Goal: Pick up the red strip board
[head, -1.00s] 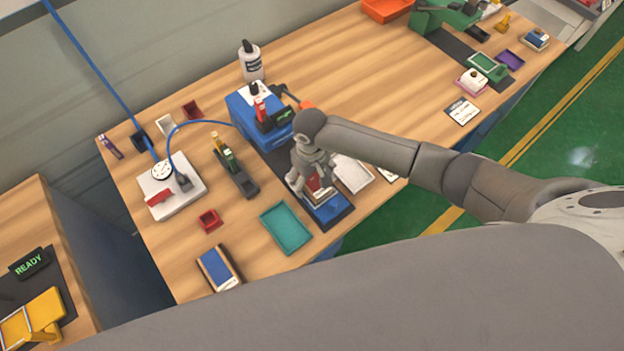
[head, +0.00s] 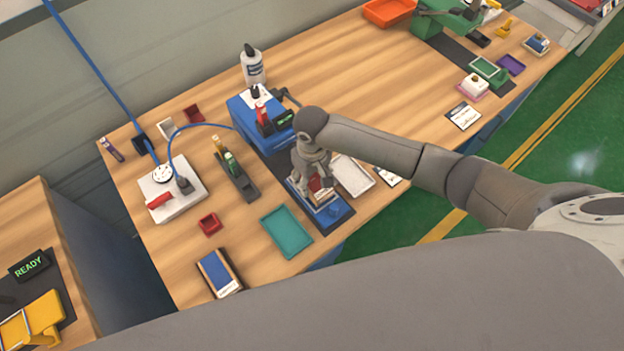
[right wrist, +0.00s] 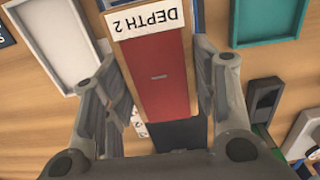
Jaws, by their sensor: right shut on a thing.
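The red strip board (right wrist: 163,70) lies lengthwise between the fingers in the right wrist view, with a wood-coloured edge and a white "DEPTH 2" label across one end. In the head view only a little red (head: 315,184) shows beneath the fingers, above a blue fixture (head: 336,218). My right gripper (head: 312,190) points down there; its fingers stand along both long sides of the board in the right wrist view (right wrist: 160,95), shut on it. Whether the board is clear of the fixture cannot be told. My left gripper is not in view.
A white tray (head: 352,174) lies right of the gripper and a teal tray (head: 286,232) lies left of it. A blue machine (head: 252,113) stands behind. A black holder (head: 238,181) and a white box with a cable (head: 165,206) are further left.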

